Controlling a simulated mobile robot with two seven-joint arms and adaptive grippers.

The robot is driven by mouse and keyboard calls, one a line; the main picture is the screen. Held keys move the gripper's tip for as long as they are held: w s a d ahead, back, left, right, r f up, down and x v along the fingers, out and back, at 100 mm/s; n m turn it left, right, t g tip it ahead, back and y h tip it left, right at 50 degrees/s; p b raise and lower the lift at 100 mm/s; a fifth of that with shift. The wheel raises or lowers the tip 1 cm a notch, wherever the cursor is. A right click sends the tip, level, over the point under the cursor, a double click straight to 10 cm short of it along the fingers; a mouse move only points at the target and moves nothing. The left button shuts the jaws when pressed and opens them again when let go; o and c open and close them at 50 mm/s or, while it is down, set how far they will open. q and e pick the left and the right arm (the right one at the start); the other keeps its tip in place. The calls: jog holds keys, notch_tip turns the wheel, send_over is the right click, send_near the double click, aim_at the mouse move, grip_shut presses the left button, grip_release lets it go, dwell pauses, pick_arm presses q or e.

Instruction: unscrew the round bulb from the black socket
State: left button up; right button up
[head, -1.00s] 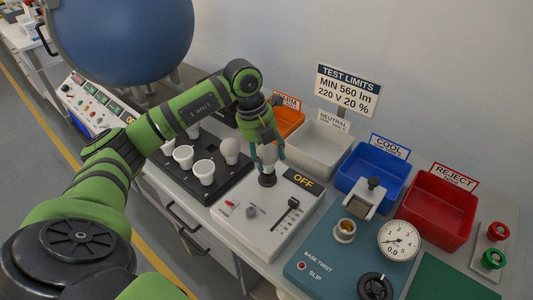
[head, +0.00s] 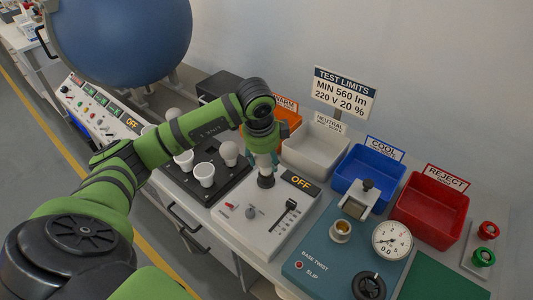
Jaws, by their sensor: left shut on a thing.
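The black socket (head: 266,182) stands on the light grey test box (head: 280,219), whose display reads OFF. The round white bulb (head: 264,163) is upright at the socket, partly hidden by the fingers. My left gripper (head: 264,162) comes down from above and is shut on this bulb. I cannot tell from here whether the bulb's base is still in the thread. My right gripper is not in view.
A black rack (head: 228,179) with several white bulbs lies left of the box. Orange, white (head: 318,149), blue (head: 364,179) and red (head: 430,207) bins stand behind. A teal base-twist unit (head: 325,262) with a gauge (head: 393,241) is at the right.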

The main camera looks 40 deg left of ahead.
pick_arm(q)
jog(key=n, duration=0.2)
jog(key=n+y+p, duration=0.1)
jog(key=n, duration=0.1)
jog(key=n+g, duration=0.1)
jog(key=n, duration=0.1)
jog(key=shift+s+a+f+n+p, duration=0.1)
jog(key=shift+s+f+n+p, duration=0.2)
jog(key=shift+n, duration=0.1)
jog(key=shift+r+n+p, duration=0.1)
jog(key=shift+n+p, duration=0.25)
jog(key=shift+n, duration=0.35)
jog(key=shift+a+y, duration=0.1)
jog(key=shift+y, duration=0.2)
jog(key=o, duration=1)
jog(key=shift+o, duration=0.2)
jog(key=shift+a, duration=0.25)
jog(key=shift+w+d, duration=0.1)
jog(key=shift+d, duration=0.1)
